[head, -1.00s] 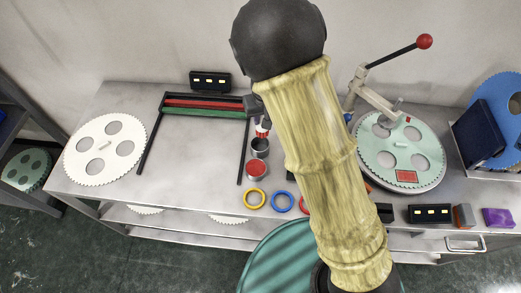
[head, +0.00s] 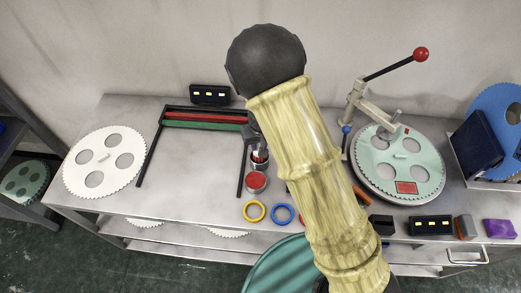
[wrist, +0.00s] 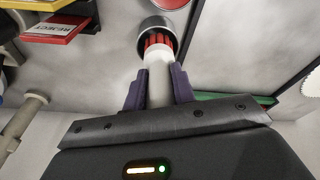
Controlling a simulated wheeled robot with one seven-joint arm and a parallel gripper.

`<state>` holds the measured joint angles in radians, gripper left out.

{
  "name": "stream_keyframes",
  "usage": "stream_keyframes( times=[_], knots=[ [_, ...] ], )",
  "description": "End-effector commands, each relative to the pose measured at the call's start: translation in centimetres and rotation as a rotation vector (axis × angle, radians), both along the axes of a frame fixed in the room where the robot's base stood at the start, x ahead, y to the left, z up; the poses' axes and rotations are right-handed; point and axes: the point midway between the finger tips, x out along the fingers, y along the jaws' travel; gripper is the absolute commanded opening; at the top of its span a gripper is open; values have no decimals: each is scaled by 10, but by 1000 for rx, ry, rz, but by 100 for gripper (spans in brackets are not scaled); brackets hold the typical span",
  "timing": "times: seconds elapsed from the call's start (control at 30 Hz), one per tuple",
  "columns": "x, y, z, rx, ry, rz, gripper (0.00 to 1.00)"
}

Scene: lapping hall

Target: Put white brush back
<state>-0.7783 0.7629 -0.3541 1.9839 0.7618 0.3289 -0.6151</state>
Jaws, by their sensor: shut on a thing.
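The white brush (wrist: 158,80) has a pale handle and red bristles. My gripper (wrist: 158,90) is shut on its handle, with a dark purple finger on each side. The bristle end is at the mouth of an open metal cup (wrist: 150,24) and appears to be inside its rim. How deep it sits is hidden. In the head view the cup (head: 259,165) stands on the bench just behind a tin with a red top (head: 256,182). My arm hides most of my gripper there.
A black frame with red and green bars (head: 205,120) lies left of the cup. Yellow (head: 254,211) and blue (head: 282,214) rings lie in front. A lapping plate (head: 400,165) with a red-knobbed lever (head: 420,54) stands to the right. A white toothed disc (head: 104,160) lies far left.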

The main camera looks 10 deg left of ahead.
Motion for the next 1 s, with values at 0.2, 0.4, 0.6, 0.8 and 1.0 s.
stream_keyframes(
  times=[0.2, 0.4, 0.6, 0.8, 1.0],
  knots=[
    [0, -1, -12, -2, 1, 0, 0],
    [-1, 1, -36, -1, 2, 2, 0],
    [0, 1, -37, 0, -1, 1, 0],
    [-3, 6, -37, 0, 0, 13, 48],
    [-3, 6, -37, 0, 0, 12, 48]
  ],
)
